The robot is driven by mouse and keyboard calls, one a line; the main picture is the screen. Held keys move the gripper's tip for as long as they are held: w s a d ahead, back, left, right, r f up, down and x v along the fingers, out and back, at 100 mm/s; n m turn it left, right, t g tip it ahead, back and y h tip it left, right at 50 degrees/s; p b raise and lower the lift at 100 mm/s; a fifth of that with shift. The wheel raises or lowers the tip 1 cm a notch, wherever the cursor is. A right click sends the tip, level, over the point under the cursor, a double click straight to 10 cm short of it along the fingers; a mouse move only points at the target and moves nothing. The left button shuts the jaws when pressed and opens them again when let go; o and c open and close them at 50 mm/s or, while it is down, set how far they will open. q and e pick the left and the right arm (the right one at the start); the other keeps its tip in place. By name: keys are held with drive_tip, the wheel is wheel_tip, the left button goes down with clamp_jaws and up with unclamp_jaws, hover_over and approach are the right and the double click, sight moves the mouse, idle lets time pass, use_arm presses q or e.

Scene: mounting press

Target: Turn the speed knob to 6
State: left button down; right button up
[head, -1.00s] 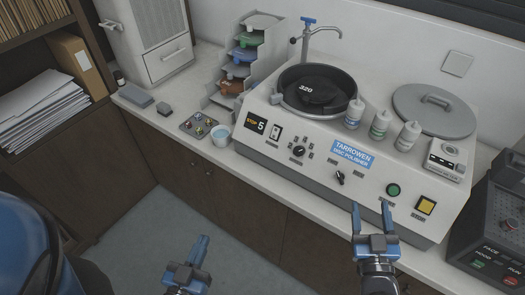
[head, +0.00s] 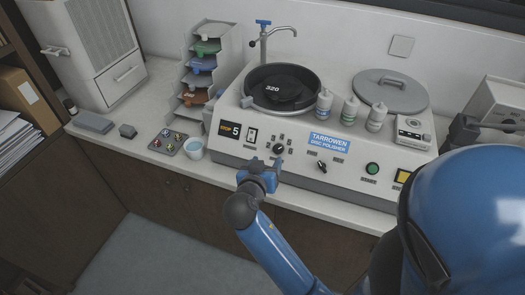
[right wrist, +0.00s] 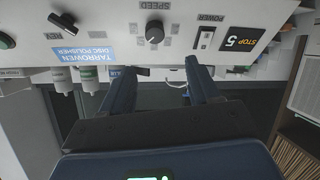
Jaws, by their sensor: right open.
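The speed knob (head: 279,149) is a round black dial on the sloped front of the white disc polisher (head: 222,158). In the right wrist view, which is upside down, the knob (right wrist: 154,32) sits under the SPEED label, with small marks around it too blurred to read. A dark display (head: 229,130) beside it reads STOP and 5. My right gripper (head: 260,165) is in front of the panel, just below and left of the knob. In the wrist view its fingers (right wrist: 158,68) are apart and empty, with the knob beyond them, not touched. My left gripper is out of view.
The power switch (head: 252,134) lies left of the knob, and a black lever (head: 322,167) and green button (head: 373,169) lie right. Bottles (head: 349,111) stand on the polisher.

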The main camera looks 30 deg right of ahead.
sight(278, 149)
drive_tip(key=shift+m+g, duration=0.3)
drive_tip(key=p+x, duration=0.1)
drive_tip(key=x, duration=0.4)
drive_tip(key=p+x, duration=0.1)
drive_tip(key=x, duration=0.5)
drive_tip(key=shift+s+d+f, duration=0.15)
drive_tip(key=shift+s, duration=0.1)
drive_tip(key=shift+c, duration=0.2)
